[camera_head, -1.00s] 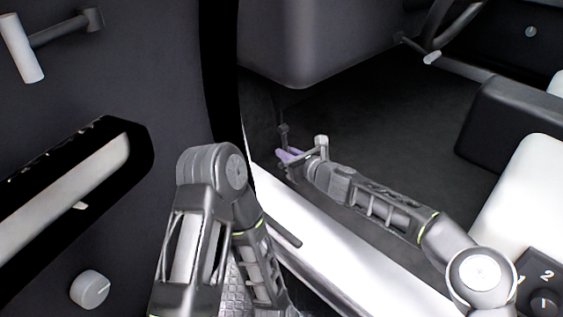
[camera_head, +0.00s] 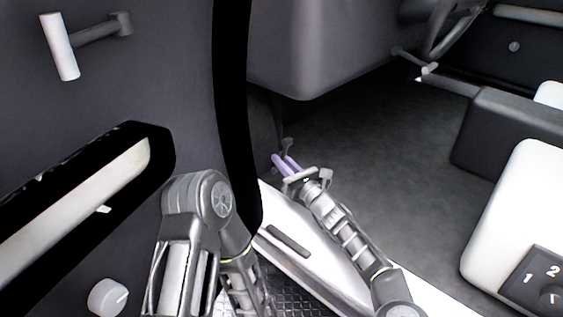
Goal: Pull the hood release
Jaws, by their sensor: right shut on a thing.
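My right gripper (camera_head: 280,158) is inside the footwell, just past the door sill. Its two thin purple fingers lie close together, shut. Their tips are at a small dark grey lever (camera_head: 287,145) on the dark side wall of the footwell, which looks like the hood release. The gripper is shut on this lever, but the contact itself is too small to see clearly. My left arm is folded at the lower middle, in front of the open door. Its gripper is not in view.
The open door (camera_head: 120,95) with its handle (camera_head: 60,47) and knob (camera_head: 108,297) fills the left. The white sill (camera_head: 300,262) runs below my right arm. The dashboard (camera_head: 300,50) hangs above. The footwell floor (camera_head: 390,140) is clear. A white seat (camera_head: 510,205) stands right.

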